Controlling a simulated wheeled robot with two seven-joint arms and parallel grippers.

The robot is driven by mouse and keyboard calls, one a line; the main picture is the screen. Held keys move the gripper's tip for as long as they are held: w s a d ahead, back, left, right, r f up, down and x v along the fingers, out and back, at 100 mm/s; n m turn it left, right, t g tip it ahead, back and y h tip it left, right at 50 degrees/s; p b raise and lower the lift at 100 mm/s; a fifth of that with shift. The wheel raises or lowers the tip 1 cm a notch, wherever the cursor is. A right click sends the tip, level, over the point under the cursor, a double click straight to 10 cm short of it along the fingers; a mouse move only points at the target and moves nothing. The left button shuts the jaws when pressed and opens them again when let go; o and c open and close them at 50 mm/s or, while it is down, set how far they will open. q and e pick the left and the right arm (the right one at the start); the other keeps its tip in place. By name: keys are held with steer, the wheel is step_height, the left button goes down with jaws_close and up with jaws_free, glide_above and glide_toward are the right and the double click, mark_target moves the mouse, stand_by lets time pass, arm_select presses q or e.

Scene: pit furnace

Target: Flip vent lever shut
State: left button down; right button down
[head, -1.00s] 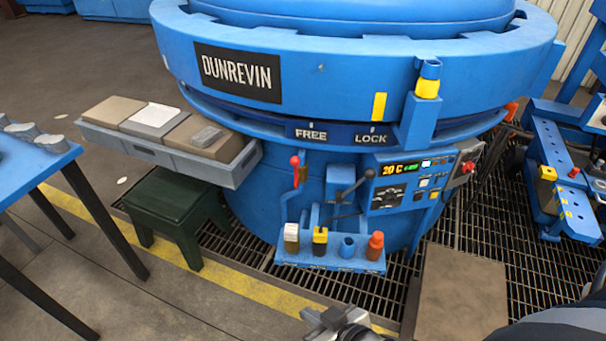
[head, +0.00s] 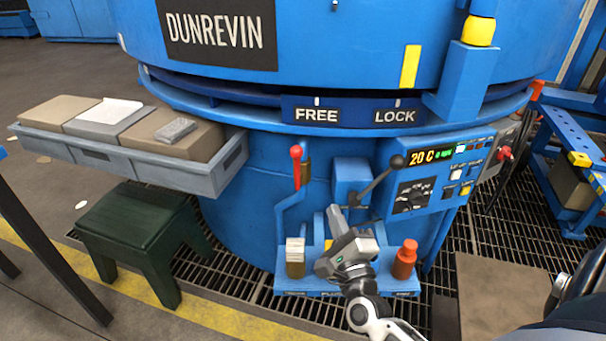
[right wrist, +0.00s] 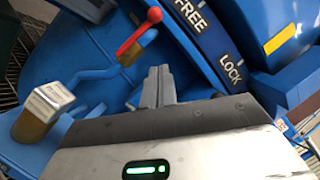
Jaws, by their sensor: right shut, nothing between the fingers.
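Two levers show on the front of the blue furnace (head: 240,180); no label visible tells me which is the vent lever. A red-handled lever (head: 297,165) stands upright beside a brown grip on a bent blue pipe; its red handle also shows in the right wrist view (right wrist: 138,34). A grey lever with a black ball knob (head: 396,161) slants up to the right from a blue box. My right gripper (head: 335,211) is shut and empty, its fingers pointing up, below the blue box and apart from the red handle. Its fingers show in the right wrist view (right wrist: 158,84). My left gripper is out of view.
A small blue shelf (head: 318,283) holds a white-topped peg (head: 295,258) and an orange-red bottle-like piece (head: 404,260); my gripper hides its middle. A control panel (head: 427,180) is at the right. A grey tray of blocks (head: 196,180) juts out left, above a green stool (head: 140,228).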

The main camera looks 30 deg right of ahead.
steer(key=shift+s, duration=0.1)
steer(key=shift+r, duration=0.1)
glide_toward(298, 167)
steer(key=w+d+r, duration=0.3)
steer(key=w+r, duration=0.2)
steer(key=shift+f+p, duration=0.15)
steer(key=shift+p, duration=0.15)
stand_by(0.3)
